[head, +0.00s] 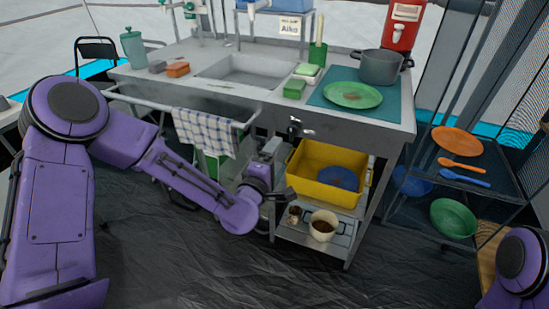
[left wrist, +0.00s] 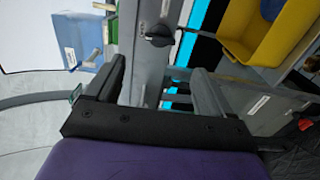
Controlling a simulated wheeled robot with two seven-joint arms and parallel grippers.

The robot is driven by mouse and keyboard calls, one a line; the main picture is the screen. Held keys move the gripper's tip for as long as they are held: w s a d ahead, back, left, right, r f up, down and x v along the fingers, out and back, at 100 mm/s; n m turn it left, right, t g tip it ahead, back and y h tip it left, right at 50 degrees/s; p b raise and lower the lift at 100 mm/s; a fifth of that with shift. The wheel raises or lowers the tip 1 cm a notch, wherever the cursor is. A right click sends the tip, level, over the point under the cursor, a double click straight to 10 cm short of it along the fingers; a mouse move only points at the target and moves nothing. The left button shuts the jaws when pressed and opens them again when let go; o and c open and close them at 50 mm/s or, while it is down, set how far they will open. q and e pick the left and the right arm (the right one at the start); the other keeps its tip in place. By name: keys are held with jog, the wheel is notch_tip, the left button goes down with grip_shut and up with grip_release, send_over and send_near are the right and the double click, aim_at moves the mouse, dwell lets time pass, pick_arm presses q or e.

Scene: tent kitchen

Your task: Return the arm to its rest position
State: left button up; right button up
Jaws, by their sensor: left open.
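My left arm is purple and comes in from the left in the head view, bent low in front of the sink counter (head: 250,108). My left gripper (head: 271,150) is in front of the counter's front side, just below and left of a dark knob with a metal lever (head: 297,128). In the left wrist view the two grey fingers (left wrist: 160,85) are apart, with nothing held between them. The knob (left wrist: 158,36) shows beyond the fingers, apart from them. Of my right arm only a purple part shows at the lower right of the head view; its gripper is out of view.
A yellow bin (head: 325,188) with a blue plate stands on the lower shelf, right of my left gripper. A mug (head: 323,227) is below it. A checkered towel (head: 204,134) hangs on the front rail. A wire rack (head: 480,185) holds dishes at right. Dark floor lies in front.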

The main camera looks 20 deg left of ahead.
pick_arm(q)
jog(key=s+a+f+m+g+y, duration=0.1)
jog(key=s+a+f+m+g, duration=0.2)
jog(key=s+f, duration=0.5)
jog(key=s+a+f+m+g+y, duration=0.1)
jog(key=s+f+m+g, duration=0.25)
jog(key=s+f, duration=0.45)
jog(key=s+a+f+m+g, duration=0.2)
jog(key=s+f+g, duration=0.35)
jog(key=f, duration=0.45)
jog(key=s+a+f+m+g+y+p, duration=0.1)
jog(key=s+a+f+g, duration=0.1)
jog(key=s, duration=0.5)
jog(key=s+a+f+m+g+y+p, duration=0.1)
jog(key=s+a+f+m, duration=0.15)
jog(key=s, duration=0.55)
notch_tip(320, 180, up, 11)
jog(key=n+p, duration=0.1)
jog(key=p, duration=0.9)
jog(key=shift+w+d, duration=0.25)
jog(key=shift+w, duration=0.15)
